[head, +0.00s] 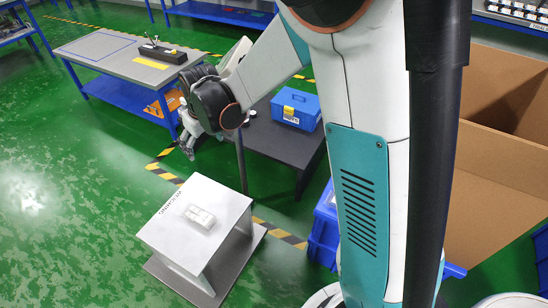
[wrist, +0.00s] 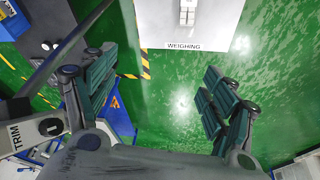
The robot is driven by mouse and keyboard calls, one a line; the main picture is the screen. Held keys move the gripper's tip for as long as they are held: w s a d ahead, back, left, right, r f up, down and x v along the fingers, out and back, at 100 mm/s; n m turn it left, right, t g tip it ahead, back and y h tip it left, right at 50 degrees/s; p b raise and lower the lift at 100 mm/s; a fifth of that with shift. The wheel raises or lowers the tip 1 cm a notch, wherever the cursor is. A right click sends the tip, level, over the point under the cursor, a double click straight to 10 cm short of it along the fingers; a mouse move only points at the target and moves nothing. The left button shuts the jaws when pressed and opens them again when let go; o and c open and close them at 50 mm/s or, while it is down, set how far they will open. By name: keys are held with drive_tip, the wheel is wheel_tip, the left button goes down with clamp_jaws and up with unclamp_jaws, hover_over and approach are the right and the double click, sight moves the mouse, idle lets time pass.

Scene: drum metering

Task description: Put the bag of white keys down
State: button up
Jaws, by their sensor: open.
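The bag of white keys (head: 200,218) looks like a small pale packet. It lies on the white top of the weighing stand (head: 168,238), near the middle. In the wrist view the bag (wrist: 187,12) is at the top edge, partly cut off, on the white plate marked WEIGHING (wrist: 210,28). My gripper (head: 188,147) is in the air behind the stand in the head view, clear of the bag. In the wrist view my gripper (wrist: 163,75) has its fingers spread wide with nothing between them but green floor.
A blue-framed workbench (head: 100,46) is at back left. A large cardboard box (head: 500,190) and blue bins (head: 326,228) are at right. The floor left of the stand is clear.

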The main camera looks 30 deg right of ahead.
drive_tip(key=s+d+r+m+t, duration=0.1)
drive_tip(key=s+d+r, duration=0.2)
drive_tip(key=s, duration=0.5)
drive_tip(key=s+d+r+m+t, duration=0.1)
drive_tip(key=s+d+r, duration=0.2)
drive_tip(key=s, duration=0.6)
drive_tip(key=s+d+r+m+t, duration=0.1)
drive_tip(key=s+d+r+m, duration=0.1)
drive_tip(key=s+r, duration=0.5)
drive_tip(key=shift+s+d+h, duration=0.4)
drive_tip(key=shift+s+d, duration=0.5)
drive_tip(key=shift+s, duration=0.3)
